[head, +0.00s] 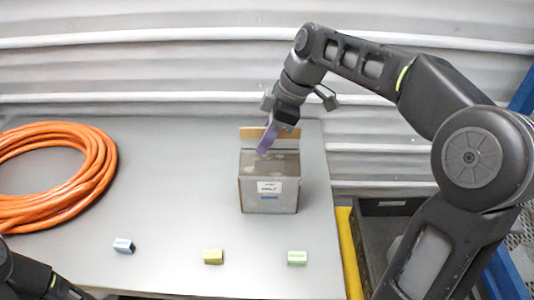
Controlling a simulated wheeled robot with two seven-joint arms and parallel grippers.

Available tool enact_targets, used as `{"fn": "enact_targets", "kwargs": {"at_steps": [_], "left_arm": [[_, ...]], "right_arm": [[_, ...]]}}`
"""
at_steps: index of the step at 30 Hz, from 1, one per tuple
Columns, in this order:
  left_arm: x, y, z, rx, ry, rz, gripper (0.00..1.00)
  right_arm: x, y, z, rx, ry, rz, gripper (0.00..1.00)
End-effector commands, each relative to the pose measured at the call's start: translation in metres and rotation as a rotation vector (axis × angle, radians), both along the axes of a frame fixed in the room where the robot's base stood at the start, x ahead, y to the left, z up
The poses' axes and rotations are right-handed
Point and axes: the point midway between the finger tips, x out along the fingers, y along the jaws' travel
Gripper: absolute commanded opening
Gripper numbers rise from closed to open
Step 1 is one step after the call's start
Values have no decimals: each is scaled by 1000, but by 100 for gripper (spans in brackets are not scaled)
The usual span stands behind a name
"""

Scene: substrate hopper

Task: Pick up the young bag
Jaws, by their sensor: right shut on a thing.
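My right gripper (281,117) is above the back part of a grey open-topped box (270,191). It is shut on a flat purple piece (267,140), which hangs tilted down toward the box opening. I cannot tell whether the purple piece touches the box. The box has a white front label that I cannot read surely, and a tan flap (250,133) stands up at its back. No thing is clearly readable as the young bag. My left arm shows only at the lower left corner; its fingers cannot be made out.
A coiled orange hose (100,165) lies at the left. A dark crate (380,225) and a yellow strip (349,250) are right of the table.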

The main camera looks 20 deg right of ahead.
Motion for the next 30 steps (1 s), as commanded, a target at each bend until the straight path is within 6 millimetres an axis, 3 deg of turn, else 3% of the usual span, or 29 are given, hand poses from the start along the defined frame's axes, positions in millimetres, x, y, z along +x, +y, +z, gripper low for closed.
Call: {"fn": "enact_targets", "kwargs": {"at_steps": [3,7,14,15,18,24,30], "left_arm": [[0,0,8,0,0,0,36],[0,0,3,0,-1,0,36],[1,0,-1,-2,-3,0,36],[0,0,13,0,1,0,36],[-2,0,23,3,5,0,36],[-2,3,37,8,12,2,36],[-3,3,38,10,15,2,36]], "right_arm": [[1,0,10,1,-7,0,0],[2,1,21,2,-11,1,0],[2,1,61,2,-13,1,0],[1,0,76,1,-9,1,0],[1,0,93,1,-9,-1,0],[1,0,107,1,-7,0,0],[1,0,108,1,-7,0,0]]}}
